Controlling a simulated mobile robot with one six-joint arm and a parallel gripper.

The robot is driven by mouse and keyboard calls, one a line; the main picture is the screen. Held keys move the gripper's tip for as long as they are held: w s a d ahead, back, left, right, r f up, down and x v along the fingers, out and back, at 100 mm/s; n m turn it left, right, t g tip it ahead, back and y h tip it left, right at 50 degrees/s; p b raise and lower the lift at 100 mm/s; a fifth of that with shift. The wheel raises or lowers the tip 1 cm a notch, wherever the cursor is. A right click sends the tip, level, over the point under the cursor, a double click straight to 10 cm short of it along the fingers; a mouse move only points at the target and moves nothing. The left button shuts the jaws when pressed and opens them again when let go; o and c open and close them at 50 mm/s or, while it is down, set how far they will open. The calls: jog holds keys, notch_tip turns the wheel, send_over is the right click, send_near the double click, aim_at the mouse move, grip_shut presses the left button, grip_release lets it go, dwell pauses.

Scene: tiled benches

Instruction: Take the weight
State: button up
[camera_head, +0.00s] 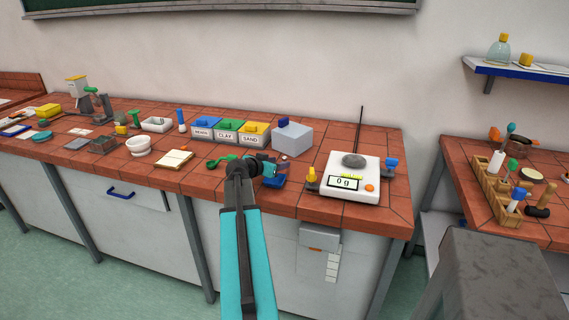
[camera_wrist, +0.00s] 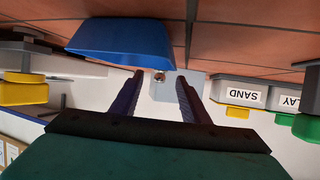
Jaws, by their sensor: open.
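My gripper (camera_head: 268,168) is low over the front of the tiled bench, left of the white scale. In the wrist view my gripper (camera_wrist: 160,92) has its two dark fingers apart with nothing held. A small shiny metallic piece (camera_wrist: 160,77), possibly the weight, shows beyond the fingertips; it is too small to be sure. A blue block-like thing (camera_wrist: 120,42) is close beside the left finger, and it shows in the head view (camera_head: 273,182) partly behind the gripper. The white scale (camera_head: 367,190) reads 0 g and has a grey round pan (camera_head: 354,160).
A yellow-topped piece (camera_head: 312,173) and a blue-topped piece (camera_head: 391,164) flank the scale. A grey box (camera_head: 292,140) stands behind the gripper, beside the sand bin (camera_head: 254,140) and clay bin (camera_head: 227,138). A thin dark rod rises behind the scale.

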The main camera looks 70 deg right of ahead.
aim_at(283, 160)
jog(key=shift+d+f, duration=0.1)
jog(key=shift+d, duration=0.1)
jog(key=shift+d, duration=0.1)
jog(key=shift+r+p+x, duration=0.2)
jog(key=shift+p+x, duration=0.85)
jog(key=shift+x, duration=1.55)
jog(key=shift+f, duration=0.1)
grip_shut()
